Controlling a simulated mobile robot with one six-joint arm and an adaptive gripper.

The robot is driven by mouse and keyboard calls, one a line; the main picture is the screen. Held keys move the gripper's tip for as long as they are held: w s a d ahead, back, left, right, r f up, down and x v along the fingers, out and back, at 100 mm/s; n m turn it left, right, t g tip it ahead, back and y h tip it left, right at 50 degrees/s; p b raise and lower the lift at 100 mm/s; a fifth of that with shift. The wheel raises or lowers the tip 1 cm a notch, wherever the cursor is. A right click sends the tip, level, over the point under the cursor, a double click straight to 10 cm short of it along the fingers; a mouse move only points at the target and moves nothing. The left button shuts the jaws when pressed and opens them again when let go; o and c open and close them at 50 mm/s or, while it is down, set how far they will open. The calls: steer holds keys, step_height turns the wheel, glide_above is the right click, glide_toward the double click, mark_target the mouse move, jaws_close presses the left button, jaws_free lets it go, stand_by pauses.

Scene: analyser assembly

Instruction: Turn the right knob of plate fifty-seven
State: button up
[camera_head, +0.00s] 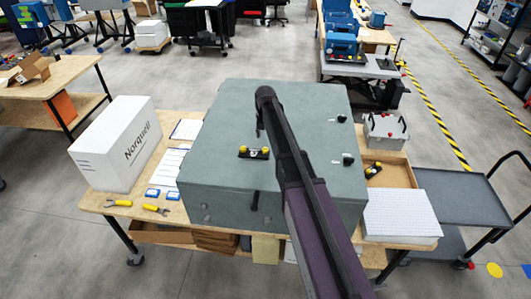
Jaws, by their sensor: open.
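A large grey-green cabinet (225,110) lies on the wooden table. The right knob (265,153) is close to the arm's edge in the picture. A similar yellow-and-black part (374,168) sits in a wooden tray at the right. Both are too small to read a number, so I cannot tell which is plate fifty-seven. My arm reaches across the cabinet top from the lower right; my gripper cannot be made out.
Two black knobs (348,160) (342,118) stand up on the cabinet's right side. A white box (117,143), papers and yellow-handled tools (156,209) are at left. A grey box (385,132), wooden tray (398,173) and white stack (400,214) crowd the right.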

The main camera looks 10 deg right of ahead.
mark_target(266, 149)
steer(key=shift+f+b, duration=2.95)
steer(key=shift+f, duration=0.3)
jaws_close()
